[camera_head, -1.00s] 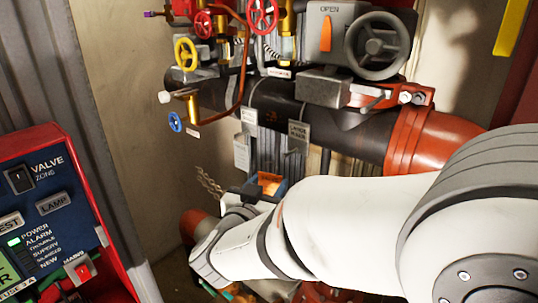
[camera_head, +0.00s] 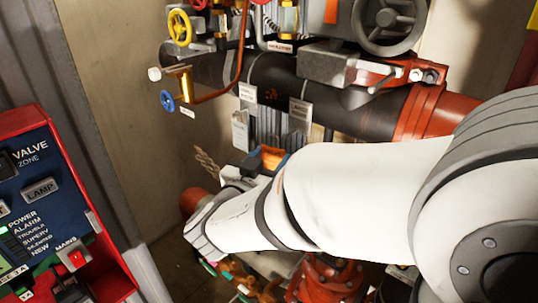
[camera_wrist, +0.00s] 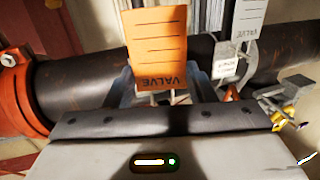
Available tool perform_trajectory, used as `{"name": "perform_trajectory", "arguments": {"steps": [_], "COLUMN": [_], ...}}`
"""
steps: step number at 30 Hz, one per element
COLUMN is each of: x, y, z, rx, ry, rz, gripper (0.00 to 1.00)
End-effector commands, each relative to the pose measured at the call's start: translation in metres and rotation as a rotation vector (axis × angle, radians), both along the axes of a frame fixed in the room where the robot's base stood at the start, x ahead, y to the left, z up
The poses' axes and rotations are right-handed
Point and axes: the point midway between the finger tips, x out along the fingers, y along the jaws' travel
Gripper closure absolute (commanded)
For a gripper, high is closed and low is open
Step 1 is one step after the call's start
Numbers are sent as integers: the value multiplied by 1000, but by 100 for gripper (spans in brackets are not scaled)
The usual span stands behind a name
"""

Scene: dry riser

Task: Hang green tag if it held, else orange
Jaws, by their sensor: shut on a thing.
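My gripper (camera_wrist: 160,98) is shut on an orange tag (camera_wrist: 157,47) in the wrist view. The tag has ruled lines and the word VALVE, upside down in that view. In the head view a small orange patch of the tag (camera_head: 271,157) shows at the end of my arm, below the dark pipe; the fingertips are mostly hidden. I see no green tag in either view. Pale tags (camera_head: 240,132) hang below the pipe, close above my gripper. A white tag (camera_wrist: 249,18) also hangs to the right of the orange one in the wrist view.
The dark pipe (camera_head: 335,103) with a red coupling (camera_head: 415,112) runs across above my arm. A red-framed alarm panel (camera_head: 50,205) stands at the left.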

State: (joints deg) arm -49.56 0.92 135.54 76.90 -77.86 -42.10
Motion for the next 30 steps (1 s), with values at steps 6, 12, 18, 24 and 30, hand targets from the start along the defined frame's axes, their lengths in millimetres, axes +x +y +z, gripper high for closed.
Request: {"name": "perform_trajectory", "arguments": {"steps": [6,12,18,24,30], "x": [11,20,30,39,44], "y": [-9,-16,-24,-31,-35], "z": [-2,-3,-4,-7,-11], "rx": [0,0,0,-1,0], "ry": [0,0,0,0,0], "rz": [-2,-2,-2,-3,-2], "gripper": [71,71,71,71,71]}}
